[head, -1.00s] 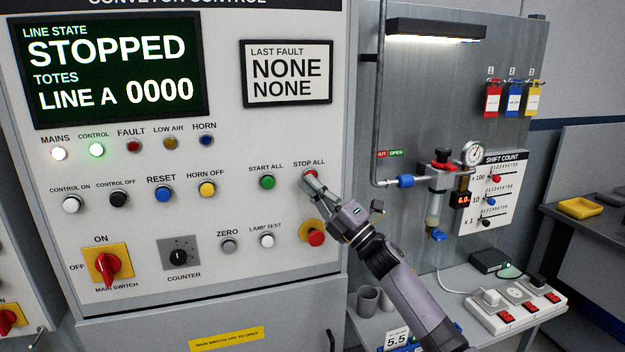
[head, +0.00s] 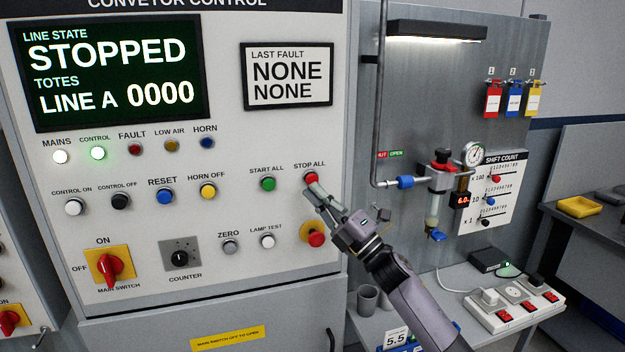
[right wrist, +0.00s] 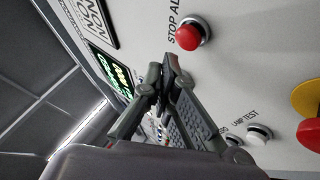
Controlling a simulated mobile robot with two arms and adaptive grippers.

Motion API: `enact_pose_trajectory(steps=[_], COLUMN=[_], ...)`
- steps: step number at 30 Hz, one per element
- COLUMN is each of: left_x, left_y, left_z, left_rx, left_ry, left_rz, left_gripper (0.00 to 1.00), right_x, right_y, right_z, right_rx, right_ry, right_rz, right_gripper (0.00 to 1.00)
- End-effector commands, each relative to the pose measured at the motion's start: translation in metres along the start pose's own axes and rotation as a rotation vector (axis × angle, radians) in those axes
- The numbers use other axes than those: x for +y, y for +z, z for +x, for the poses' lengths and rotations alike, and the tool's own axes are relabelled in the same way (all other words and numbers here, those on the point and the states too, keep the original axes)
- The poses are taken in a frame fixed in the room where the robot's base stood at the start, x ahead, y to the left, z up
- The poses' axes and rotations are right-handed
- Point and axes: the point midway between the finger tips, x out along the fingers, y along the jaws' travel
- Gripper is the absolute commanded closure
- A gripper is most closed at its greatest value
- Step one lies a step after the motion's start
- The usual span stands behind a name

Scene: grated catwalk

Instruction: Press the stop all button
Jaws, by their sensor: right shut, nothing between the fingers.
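The red stop all button (head: 311,178) sits on the white control panel under its "STOP ALL" label. In the right wrist view the button (right wrist: 189,36) shows whole in its silver ring, above and to the right of the fingertips. My right gripper (head: 311,189) is shut and empty, with its fingertips just below the button in the head view. In the right wrist view my right gripper (right wrist: 170,75) shows a gap between its tips and the button. The line display (head: 104,70) reads STOPPED. My left gripper is not in view.
The green start all button (head: 268,184) is left of stop all. A red mushroom button (head: 316,239) on yellow and the white lamp test button (head: 267,241) sit below. To the right are an air regulator (head: 440,180) and a bench with a power strip (head: 515,305).

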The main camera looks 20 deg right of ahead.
Motion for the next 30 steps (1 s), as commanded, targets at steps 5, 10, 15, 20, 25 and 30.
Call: enact_pose_trajectory(steps=[5,10,15,20,25,30], left_x=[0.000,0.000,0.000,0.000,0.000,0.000], left_y=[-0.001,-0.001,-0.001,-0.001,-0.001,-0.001], left_z=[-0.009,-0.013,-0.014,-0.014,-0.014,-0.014], left_rx=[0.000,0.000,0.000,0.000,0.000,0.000], left_ry=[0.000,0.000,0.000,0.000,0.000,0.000], left_rz=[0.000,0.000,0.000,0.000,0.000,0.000], left_gripper=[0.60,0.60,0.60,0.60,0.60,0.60], right_x=[0.011,0.018,0.020,0.020,0.020,0.020], right_y=[-0.010,-0.017,-0.020,-0.020,-0.020,-0.020], right_z=[-0.013,-0.023,-0.027,-0.027,-0.027,-0.027], right_rx=[0.001,0.000,0.001,0.001,0.001,0.001], right_ry=[-0.001,-0.001,0.000,0.000,0.000,0.000], right_rz=[0.001,0.000,0.000,0.000,0.000,0.000], right_gripper=[1.00,1.00,1.00,1.00,1.00,1.00])
